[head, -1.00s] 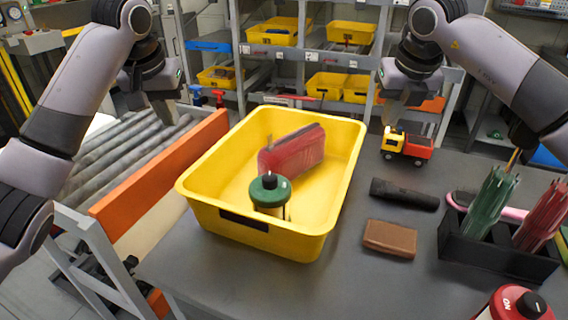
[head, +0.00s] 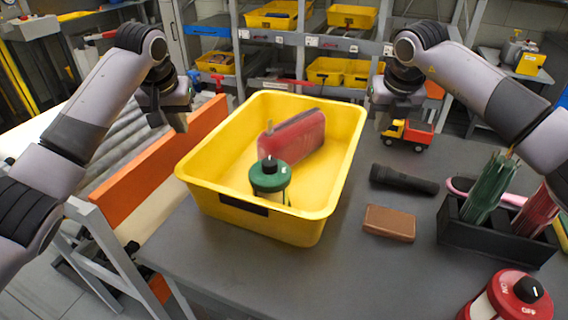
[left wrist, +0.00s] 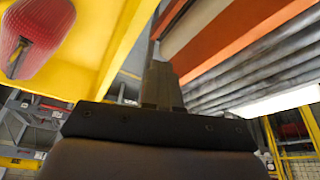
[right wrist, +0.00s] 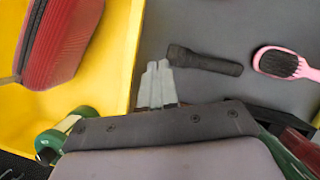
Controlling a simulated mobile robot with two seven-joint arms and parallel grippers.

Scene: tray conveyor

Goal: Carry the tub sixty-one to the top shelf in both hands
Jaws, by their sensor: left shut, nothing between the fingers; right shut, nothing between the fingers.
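The yellow tub (head: 322,205) stands upright on the grey table, its front label too small to read. Inside it are a red pouch (head: 298,137) and a green-topped canister (head: 270,178). My left gripper (head: 176,122) is shut and empty, apart from the tub, off its left side; its shut fingers show in the left wrist view (left wrist: 160,86) beside the tub's wall (left wrist: 122,40). My right gripper (head: 384,120) is shut and empty, just off the tub's right side; its shut fingers show in the right wrist view (right wrist: 156,86) beside the tub's rim (right wrist: 131,60).
A shelf rack (head: 345,47) with several yellow bins stands behind. A toy truck (head: 408,134), flashlight (head: 404,180), brown block (head: 389,223), black holder (head: 490,238) and red-topped canister (head: 508,298) lie right of the tub. An orange board (head: 160,160) and roller conveyor (head: 100,145) are at left.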

